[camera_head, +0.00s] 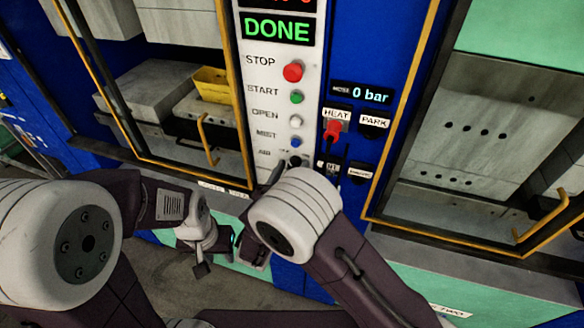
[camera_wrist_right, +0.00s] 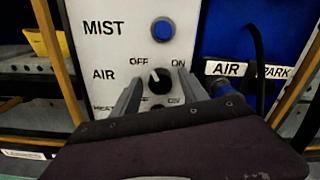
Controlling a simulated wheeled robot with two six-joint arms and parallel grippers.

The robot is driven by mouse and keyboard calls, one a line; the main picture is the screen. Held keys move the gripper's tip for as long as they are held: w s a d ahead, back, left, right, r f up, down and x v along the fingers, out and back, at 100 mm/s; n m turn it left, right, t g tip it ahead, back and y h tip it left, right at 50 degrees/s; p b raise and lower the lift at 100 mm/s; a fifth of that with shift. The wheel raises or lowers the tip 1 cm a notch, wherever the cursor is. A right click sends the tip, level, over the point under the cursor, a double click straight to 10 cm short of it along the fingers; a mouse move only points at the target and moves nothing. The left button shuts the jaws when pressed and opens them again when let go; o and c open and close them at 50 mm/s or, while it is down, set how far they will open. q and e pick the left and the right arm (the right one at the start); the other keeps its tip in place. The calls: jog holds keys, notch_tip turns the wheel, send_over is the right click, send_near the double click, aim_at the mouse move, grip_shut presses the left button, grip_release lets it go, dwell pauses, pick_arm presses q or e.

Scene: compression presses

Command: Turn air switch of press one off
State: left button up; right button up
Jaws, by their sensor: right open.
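The air switch (camera_wrist_right: 159,81) is a black round knob on the white panel, between the printed words OFF and ON. Its white mark sits on the upper left of its face, on the OFF side. My right gripper (camera_wrist_right: 161,80) is open, one finger on each side of the knob; I cannot tell if they touch it. In the head view, the AIR row is low on the white panel (camera_head: 279,110), and my right wrist partly hides that area. My left gripper (camera_head: 205,250) hangs low in front of the press, its fingers unclear.
Above the air switch are the blue MIST button (camera_head: 295,142), white OPEN button (camera_head: 296,121), green START button (camera_head: 297,97) and red STOP button (camera_head: 293,72). A red HEAT plug (camera_head: 333,130) and PARK socket (camera_head: 374,122) are to the right. A yellow tray (camera_head: 212,84) is inside the left press.

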jog(key=b+v, duration=0.3)
jog(key=v, duration=0.5)
jog(key=shift+s, duration=0.35)
jog(key=shift+a, duration=0.1)
